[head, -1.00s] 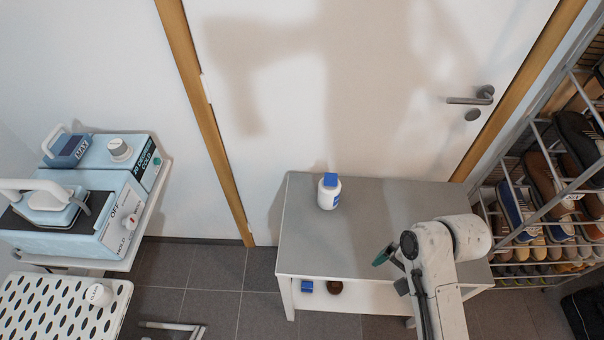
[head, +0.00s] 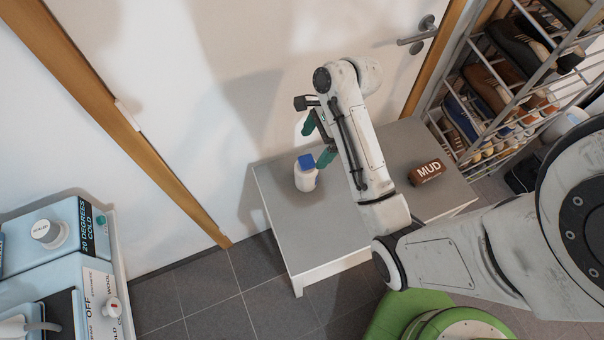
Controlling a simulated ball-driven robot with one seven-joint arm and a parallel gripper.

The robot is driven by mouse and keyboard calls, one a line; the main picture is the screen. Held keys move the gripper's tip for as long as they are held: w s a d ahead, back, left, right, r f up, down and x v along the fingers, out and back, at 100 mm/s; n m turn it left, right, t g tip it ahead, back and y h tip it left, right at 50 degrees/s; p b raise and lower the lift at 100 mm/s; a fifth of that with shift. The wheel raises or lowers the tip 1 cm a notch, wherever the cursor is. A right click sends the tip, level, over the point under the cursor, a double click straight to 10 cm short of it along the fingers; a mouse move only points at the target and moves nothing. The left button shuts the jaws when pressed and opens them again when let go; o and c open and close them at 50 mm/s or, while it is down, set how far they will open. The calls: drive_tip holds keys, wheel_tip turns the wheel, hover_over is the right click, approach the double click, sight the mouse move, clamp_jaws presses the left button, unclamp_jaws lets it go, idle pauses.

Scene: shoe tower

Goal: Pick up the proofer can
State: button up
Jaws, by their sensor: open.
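A white can with a blue cap (head: 305,177), which I take to be the proofer can, stands upright on the grey table near its left edge. Its label cannot be read. My gripper (head: 317,141) has green fingertips spread apart and holds nothing. It is behind and slightly right of the can in the picture. The nearer fingertip is close to the right side of the blue cap; I cannot tell whether it touches.
A brown can marked MUD (head: 427,172) lies on the right part of the grey table (head: 290,235). A door handle (head: 415,37) is behind. A shoe rack (head: 470,140) stands at right, a light-blue machine (head: 60,240) at left.

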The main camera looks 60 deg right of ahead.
sight(308, 160)
drive_tip(key=x, duration=0.3)
drive_tip(key=shift+a+f+b, duration=0.1)
drive_tip(key=shift+f+b, duration=0.2)
drive_tip(key=shift+x, duration=2.8)
drive_tip(key=shift+s, duration=0.1)
drive_tip(key=c, duration=1.8)
